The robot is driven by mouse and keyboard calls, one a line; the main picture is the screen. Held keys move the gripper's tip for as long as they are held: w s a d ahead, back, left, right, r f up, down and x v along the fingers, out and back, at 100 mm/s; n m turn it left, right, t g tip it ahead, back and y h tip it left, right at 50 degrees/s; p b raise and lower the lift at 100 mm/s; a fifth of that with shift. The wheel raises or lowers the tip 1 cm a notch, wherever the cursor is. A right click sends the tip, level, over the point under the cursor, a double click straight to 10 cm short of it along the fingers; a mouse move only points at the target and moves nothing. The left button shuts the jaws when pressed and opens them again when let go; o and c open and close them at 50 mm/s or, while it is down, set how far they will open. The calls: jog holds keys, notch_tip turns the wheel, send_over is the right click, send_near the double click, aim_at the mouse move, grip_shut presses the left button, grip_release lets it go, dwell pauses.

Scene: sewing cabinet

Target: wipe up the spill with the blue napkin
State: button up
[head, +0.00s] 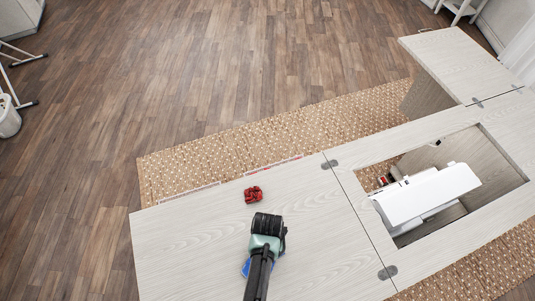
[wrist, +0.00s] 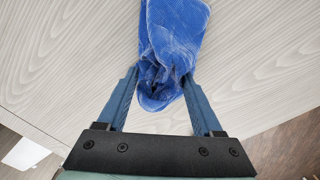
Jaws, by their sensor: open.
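The blue napkin (wrist: 172,40) lies crumpled on the pale wood-grain cabinet top. Its near, bunched end is between the two fingers of my gripper (wrist: 160,78), which are spread apart on either side of it. In the head view only a small blue edge of the napkin (head: 245,268) shows beside my arm, which hides the rest. A small dark-red clump (head: 253,194) is on the top near its far edge, beyond my gripper; I cannot tell if it is the spill. No other spill is clear in either view.
The cabinet top (head: 180,245) is otherwise bare left of my arm. To the right, a white sewing machine (head: 425,195) sits in a rectangular opening (head: 500,200). A raised leaf (head: 455,60) stands at the far right. A patterned rug (head: 300,130) lies on the floor beyond.

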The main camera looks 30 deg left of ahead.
jog(key=o, duration=0.4)
jog(key=shift+o, duration=0.2)
jog(key=shift+f, duration=0.15)
jog(key=shift+f+b, duration=1)
jog(key=shift+f, duration=0.05)
jog(key=shift+r, duration=0.1)
grip_shut()
jog(key=shift+s+r+p, duration=0.1)
jog(key=shift+p, duration=0.2)
jog(key=shift+r+p, duration=0.25)
jog(key=shift+p, duration=0.6)
